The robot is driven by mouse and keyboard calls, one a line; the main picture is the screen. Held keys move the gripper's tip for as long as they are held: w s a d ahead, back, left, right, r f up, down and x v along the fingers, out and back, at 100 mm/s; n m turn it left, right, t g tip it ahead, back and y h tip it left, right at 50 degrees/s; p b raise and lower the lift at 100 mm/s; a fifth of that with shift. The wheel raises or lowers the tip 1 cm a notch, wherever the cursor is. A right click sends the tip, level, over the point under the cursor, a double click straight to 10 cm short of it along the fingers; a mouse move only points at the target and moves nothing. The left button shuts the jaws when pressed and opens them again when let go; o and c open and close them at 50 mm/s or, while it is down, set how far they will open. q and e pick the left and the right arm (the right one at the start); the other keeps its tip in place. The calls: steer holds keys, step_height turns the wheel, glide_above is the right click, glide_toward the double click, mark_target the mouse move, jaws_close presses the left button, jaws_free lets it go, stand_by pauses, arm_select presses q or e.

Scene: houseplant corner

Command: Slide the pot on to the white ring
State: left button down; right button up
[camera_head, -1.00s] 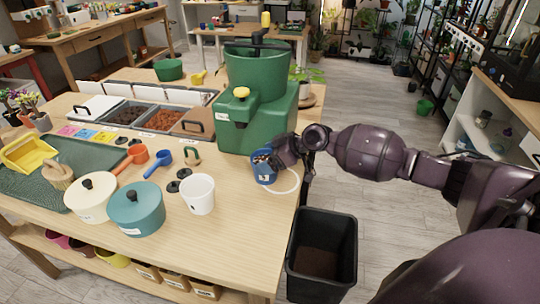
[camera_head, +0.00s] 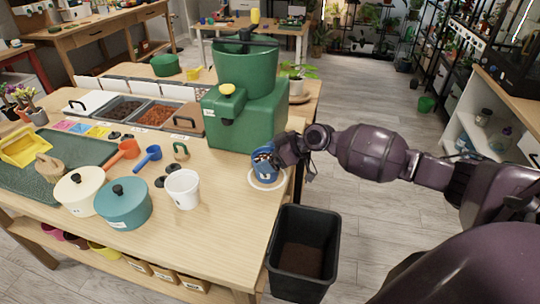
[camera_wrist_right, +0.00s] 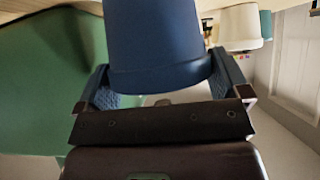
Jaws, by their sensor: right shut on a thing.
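The blue pot (camera_head: 265,170) stands upright at the right edge of the table, in front of the green machine, with pale and dark bits showing in its top. The white ring (camera_head: 267,184) lies on the table around the pot's base; its rim shows in front and to the sides. My right gripper (camera_head: 283,160) reaches in from the right and is shut on the pot. In the right wrist view the pot (camera_wrist_right: 155,45) fills the space between the fingers (camera_wrist_right: 160,92). My left gripper is not in view.
The green machine (camera_head: 235,120) stands just behind the pot. A white pot (camera_head: 183,189), a teal lidded pot (camera_head: 124,204) and a cream lidded pot (camera_head: 80,190) stand to the left. A black bin (camera_head: 300,280) is on the floor below the table edge.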

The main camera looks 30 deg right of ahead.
steer(key=o, duration=0.6)
steer(key=v, duration=1)
steer(key=shift+s+d+r+p, duration=0.15)
steer(key=shift+s+r+p, duration=0.1)
steer(key=shift+p, duration=0.05)
